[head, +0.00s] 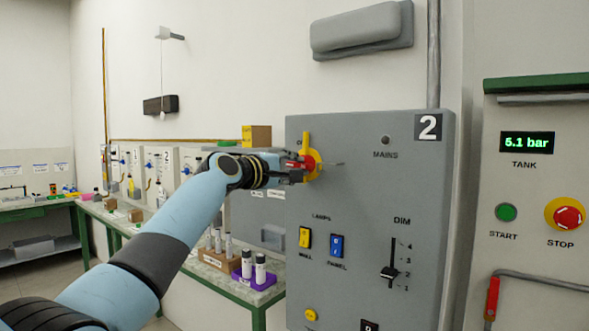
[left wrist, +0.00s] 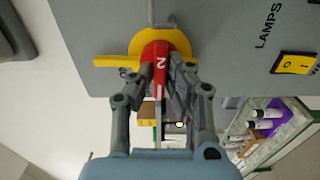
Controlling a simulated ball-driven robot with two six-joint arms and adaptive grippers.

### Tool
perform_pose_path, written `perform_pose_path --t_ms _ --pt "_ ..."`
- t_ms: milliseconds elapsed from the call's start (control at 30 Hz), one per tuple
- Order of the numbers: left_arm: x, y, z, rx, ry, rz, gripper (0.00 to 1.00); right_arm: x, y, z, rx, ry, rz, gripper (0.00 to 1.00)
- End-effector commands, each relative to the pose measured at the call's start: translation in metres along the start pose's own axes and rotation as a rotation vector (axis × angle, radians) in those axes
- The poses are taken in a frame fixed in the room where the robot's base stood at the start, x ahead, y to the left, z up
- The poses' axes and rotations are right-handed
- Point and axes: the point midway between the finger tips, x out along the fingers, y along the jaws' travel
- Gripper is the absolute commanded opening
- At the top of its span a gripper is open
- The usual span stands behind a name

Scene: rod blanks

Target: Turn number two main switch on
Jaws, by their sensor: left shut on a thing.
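The number two panel (head: 360,200) is a grey box with a "2" plate at its upper right. Its main switch (head: 310,163) has a red handle on a yellow round plate, with a yellow bar standing upright beside it. My left gripper (head: 299,168) is shut on the red handle, which also shows in the left wrist view (left wrist: 156,60) with a "2" on it. The fingers hide part of the handle. The lamp above MAINS (head: 385,140) looks dark. My right gripper is in neither view.
Below are a yellow lamp switch (head: 305,237), a blue one (head: 336,245) and a DIM slider (head: 390,272). A tank panel with a red stop button (head: 567,215) stands at the right. A bench with bottles in a purple rack (head: 254,272) is at the left.

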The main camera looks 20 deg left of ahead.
Motion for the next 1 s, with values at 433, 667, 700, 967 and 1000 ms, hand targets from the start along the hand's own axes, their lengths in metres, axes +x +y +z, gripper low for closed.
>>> perform_pose_path --t_ms 433,667,700,967,1000 --pt "0.0 -0.004 0.0 0.305 0.0 -0.001 0.0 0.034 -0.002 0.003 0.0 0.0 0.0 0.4" --pt "0.0 -0.004 0.0 0.453 -0.001 -0.002 0.0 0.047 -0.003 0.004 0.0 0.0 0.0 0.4" --pt "0.0 -0.004 0.0 0.473 0.0 -0.002 0.0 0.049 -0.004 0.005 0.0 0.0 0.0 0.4" --pt "0.0 -0.003 0.0 0.557 -0.001 -0.003 0.0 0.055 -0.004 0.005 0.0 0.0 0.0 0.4" --pt "0.0 -0.003 0.0 0.563 -0.001 -0.003 0.0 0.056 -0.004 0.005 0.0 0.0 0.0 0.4"
